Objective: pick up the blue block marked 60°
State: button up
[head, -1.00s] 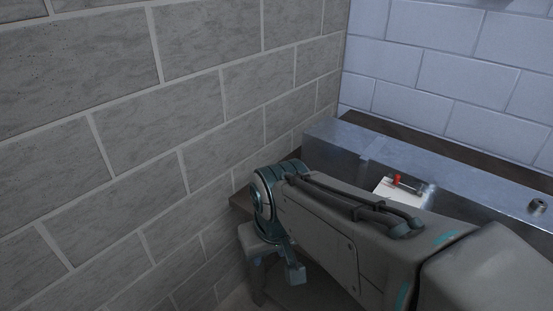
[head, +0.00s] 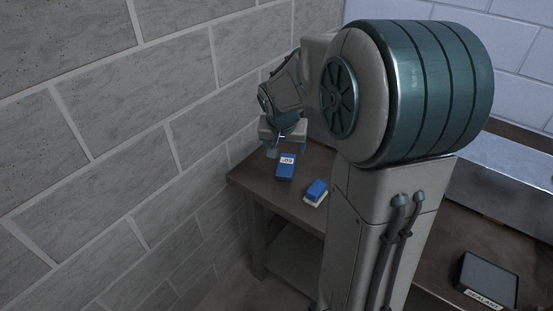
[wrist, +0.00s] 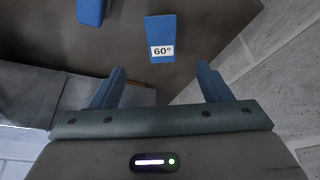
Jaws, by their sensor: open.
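The blue block marked 60° (head: 285,171) lies on the brown table near its left corner, its white label facing up. In the wrist view the blue block (wrist: 160,30) stands beyond the fingertips, roughly midway between them, with its label readable. My gripper (head: 287,151) is just behind and above the block in the head view. In the wrist view my gripper (wrist: 160,78) shows two blue fingers spread apart with nothing between them. The gap in height between fingers and block is hard to judge.
A second blue block (head: 317,189) lies close by on the right, on a white piece; it also shows in the wrist view (wrist: 90,10). A grey block wall (head: 100,130) stands close on the left. A dark tray labelled SEALANT (head: 488,278) sits at right.

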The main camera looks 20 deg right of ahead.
aim_at(286, 165)
jog(key=x, duration=0.9)
jog(key=b+x, duration=0.1)
jog(key=x, duration=0.4)
jog(key=shift+w+f, duration=0.15)
jog(key=shift+w, duration=0.25)
jog(key=shift+f+b, duration=0.25)
jog(key=shift+b, duration=0.3)
jog(key=c, duration=1.3)
